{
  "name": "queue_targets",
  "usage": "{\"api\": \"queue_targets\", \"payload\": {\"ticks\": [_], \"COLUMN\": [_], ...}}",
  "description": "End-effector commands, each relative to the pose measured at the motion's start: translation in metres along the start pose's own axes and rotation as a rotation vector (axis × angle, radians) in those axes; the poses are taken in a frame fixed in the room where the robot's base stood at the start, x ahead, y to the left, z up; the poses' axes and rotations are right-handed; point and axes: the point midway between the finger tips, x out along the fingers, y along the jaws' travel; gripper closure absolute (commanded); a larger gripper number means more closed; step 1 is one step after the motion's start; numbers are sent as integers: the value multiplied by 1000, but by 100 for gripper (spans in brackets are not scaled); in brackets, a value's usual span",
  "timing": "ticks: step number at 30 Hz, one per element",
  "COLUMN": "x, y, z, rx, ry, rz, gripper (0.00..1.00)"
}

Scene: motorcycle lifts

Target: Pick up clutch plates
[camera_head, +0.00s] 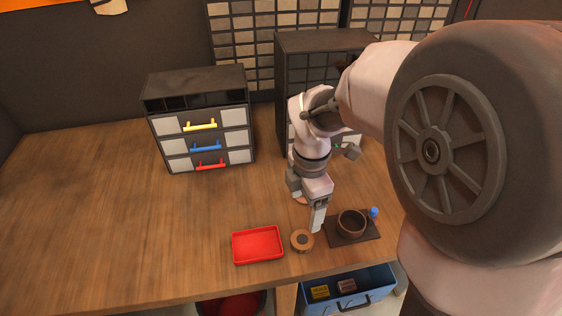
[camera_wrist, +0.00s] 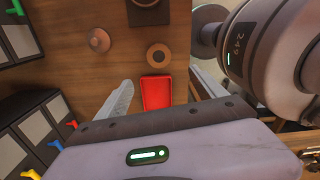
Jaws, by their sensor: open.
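A brown ring-shaped disc with a dark centre (camera_head: 302,240), which looks like the clutch plates, lies flat on the wooden bench, just right of a red tray (camera_head: 258,245). The wrist view shows the same ring (camera_wrist: 159,56) and tray (camera_wrist: 157,92). My gripper (camera_head: 318,220) points down above the bench, behind and slightly right of the ring, apart from it. It is open and holds nothing I can see.
A dark mat (camera_head: 366,237) with a brown bowl (camera_head: 351,222) and blue knob (camera_head: 373,212) lies right of the ring. Another round brown item (camera_wrist: 99,40) stands farther back. A drawer cabinet (camera_head: 200,125) stands behind; a blue drawer (camera_head: 345,290) is open below. The bench's left is clear.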

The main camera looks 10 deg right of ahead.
Motion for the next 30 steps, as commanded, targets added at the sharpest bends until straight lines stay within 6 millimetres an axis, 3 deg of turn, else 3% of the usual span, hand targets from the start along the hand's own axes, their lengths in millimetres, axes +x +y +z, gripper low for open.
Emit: {"api": "queue_targets", "payload": {"ticks": [1, 3, 9, 14, 21, 27, 28, 30], "x": [24, 46, 91, 103, 148, 148, 148, 148], "y": [-1, -1, -1, -1, -1, 0, 0, 0], "z": [0, 0, 0, 0, 2, 2, 2, 2], "rx": [1, 1, 3, 5, 4, 5, 5, 5], "ry": [1, 1, 1, 1, 0, 0, 0, 0], "rz": [-4, -4, -1, 0, -1, 2, 2, 2], "gripper": [20, 20, 20, 20, 20, 20, 22, 36]}}
